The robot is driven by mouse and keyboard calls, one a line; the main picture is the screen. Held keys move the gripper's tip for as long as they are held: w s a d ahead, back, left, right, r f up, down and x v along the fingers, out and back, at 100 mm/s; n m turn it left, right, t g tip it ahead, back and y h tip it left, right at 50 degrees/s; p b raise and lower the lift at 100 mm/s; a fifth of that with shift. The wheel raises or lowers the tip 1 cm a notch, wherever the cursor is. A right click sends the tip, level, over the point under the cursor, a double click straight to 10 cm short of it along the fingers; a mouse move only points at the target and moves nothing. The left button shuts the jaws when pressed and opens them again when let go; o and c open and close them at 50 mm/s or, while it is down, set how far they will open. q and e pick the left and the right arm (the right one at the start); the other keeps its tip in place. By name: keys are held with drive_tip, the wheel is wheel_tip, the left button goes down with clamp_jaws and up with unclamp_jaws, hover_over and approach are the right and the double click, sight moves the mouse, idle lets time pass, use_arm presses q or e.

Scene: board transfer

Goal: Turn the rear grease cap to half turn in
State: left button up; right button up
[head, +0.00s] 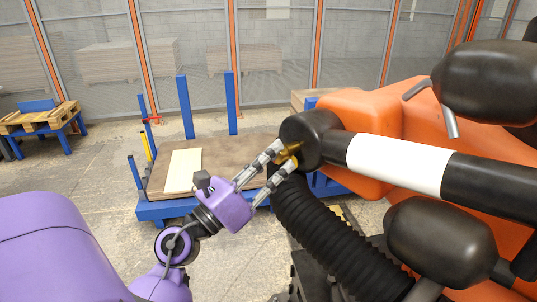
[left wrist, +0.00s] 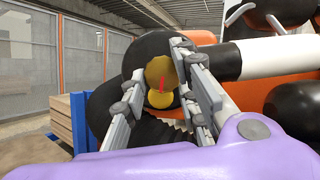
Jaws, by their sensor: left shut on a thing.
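The brass-yellow grease cap (head: 288,155) sits on the round black end of the orange machine's arm (head: 315,132). In the left wrist view the cap (left wrist: 160,72) faces me, with a red mark near its lower middle and a smaller yellow round part (left wrist: 161,99) below it. My left gripper (head: 284,157) reaches in from the lower left, its two grey fingers on either side of the cap and shut on it. The fingers hide part of the cap's sides. Its turn angle is hard to read. My right gripper is in neither view.
A black ribbed hose (head: 330,230) hangs just below the cap. Black rounded housings (head: 440,240) and the orange body (head: 375,115) fill the right. A blue-framed cart (head: 160,211) with a pale board (head: 183,170) stands behind. Open floor lies at left.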

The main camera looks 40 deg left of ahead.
use_arm(q)
drive_tip(key=shift+a+n+y, duration=0.2)
drive_tip(key=shift+n+y, duration=0.1)
drive_tip(key=o, duration=1)
drive_tip(key=shift+a+f, duration=0.1)
drive_tip(key=shift+a, duration=0.05)
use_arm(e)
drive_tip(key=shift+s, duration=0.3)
use_arm(q)
drive_tip(key=shift+s, duration=0.1)
drive_tip(key=v, duration=1.2)
